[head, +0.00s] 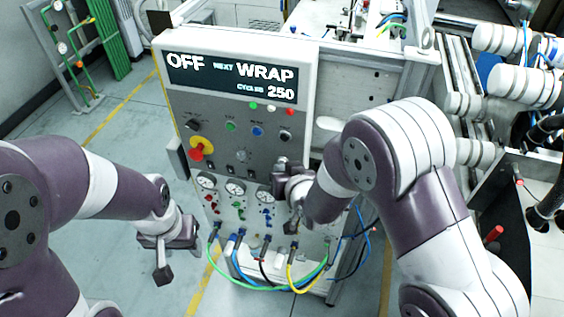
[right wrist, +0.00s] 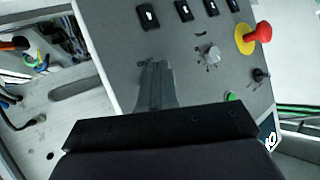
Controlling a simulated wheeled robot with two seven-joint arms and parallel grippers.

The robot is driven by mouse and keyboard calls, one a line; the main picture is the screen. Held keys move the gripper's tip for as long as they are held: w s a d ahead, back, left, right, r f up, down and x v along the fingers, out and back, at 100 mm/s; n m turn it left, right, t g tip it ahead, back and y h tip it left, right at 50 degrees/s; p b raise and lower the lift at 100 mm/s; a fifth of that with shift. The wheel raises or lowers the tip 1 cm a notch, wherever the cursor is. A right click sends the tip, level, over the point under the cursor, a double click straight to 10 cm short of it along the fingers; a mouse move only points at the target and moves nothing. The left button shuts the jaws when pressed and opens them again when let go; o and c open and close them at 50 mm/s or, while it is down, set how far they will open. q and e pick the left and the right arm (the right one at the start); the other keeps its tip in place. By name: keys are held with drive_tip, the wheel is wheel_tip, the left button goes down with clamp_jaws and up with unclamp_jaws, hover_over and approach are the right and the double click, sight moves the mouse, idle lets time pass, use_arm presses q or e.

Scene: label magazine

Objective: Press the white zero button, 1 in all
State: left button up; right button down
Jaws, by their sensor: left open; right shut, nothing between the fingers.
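A grey control panel (head: 225,150) faces me with a dark display (head: 232,78) reading OFF, NEXT WRAP and CYCLES 250. My right gripper (head: 281,163) is shut and empty, close in front of the panel's lower right, below the white button. In the right wrist view its fingers (right wrist: 155,85) lie over the grey panel face; contact cannot be told, and the white button is not seen. My left gripper (head: 165,252) is open and empty, left of the panel.
A red and yellow emergency stop (head: 201,148) sticks out at the panel's left; it also shows in the right wrist view (right wrist: 255,38). Below are gauges (head: 235,188) and coloured hoses (head: 262,288). Rollers (head: 512,80) stand at the right.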

drive_tip(key=shift+w, duration=0.2)
idle(0.6)
drive_tip(key=shift+s+a, duration=0.2)
drive_tip(key=shift+s, duration=0.55)
drive_tip(key=s, duration=0.1)
drive_tip(key=s+a, duration=0.1)
drive_tip(key=s, duration=0.2)
drive_tip(key=shift+s+a, duration=0.25)
drive_tip(key=shift+s, duration=0.1)
idle(0.4)
